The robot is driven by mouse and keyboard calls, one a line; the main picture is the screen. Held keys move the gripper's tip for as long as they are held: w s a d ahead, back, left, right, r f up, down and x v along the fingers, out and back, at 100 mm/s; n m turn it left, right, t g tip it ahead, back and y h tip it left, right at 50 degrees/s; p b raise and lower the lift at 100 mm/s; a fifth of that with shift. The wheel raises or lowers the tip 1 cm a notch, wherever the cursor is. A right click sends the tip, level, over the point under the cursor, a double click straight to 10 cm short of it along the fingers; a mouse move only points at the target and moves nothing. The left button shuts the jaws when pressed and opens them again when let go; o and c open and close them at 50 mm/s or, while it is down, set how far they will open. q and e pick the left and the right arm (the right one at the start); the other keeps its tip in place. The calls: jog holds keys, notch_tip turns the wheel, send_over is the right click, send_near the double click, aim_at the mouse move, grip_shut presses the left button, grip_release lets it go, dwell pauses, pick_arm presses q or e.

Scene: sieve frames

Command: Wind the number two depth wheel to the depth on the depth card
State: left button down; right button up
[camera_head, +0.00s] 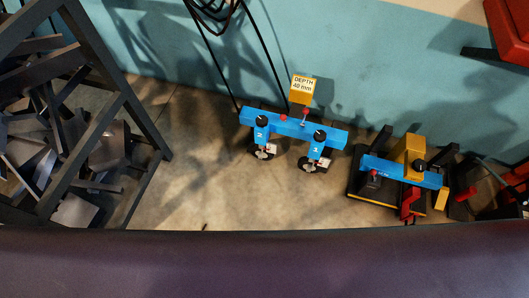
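A blue crossbar (292,127) with two units stands on the floor near the teal wall. The left unit carries the mark 2 (261,135), with a dark round knob (262,121) above it and a silvery wheel-like part (263,154) below. The right unit carries the mark 1 (317,149), with a similar knob (320,135) and silvery part (308,165). Small white-and-red plates sit beside both lower parts, too small to read. A yellow depth card (302,88) behind the bar appears to read "DEPTH 40 mm". Neither gripper is in view.
A second blue-and-yellow machine (405,173) stands at the right. A dark metal frame (118,120) with scrap-like plates fills the left. Black cables (268,62) hang behind the bar. A purple surface (264,265) spans the bottom. The floor left of the bar is clear.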

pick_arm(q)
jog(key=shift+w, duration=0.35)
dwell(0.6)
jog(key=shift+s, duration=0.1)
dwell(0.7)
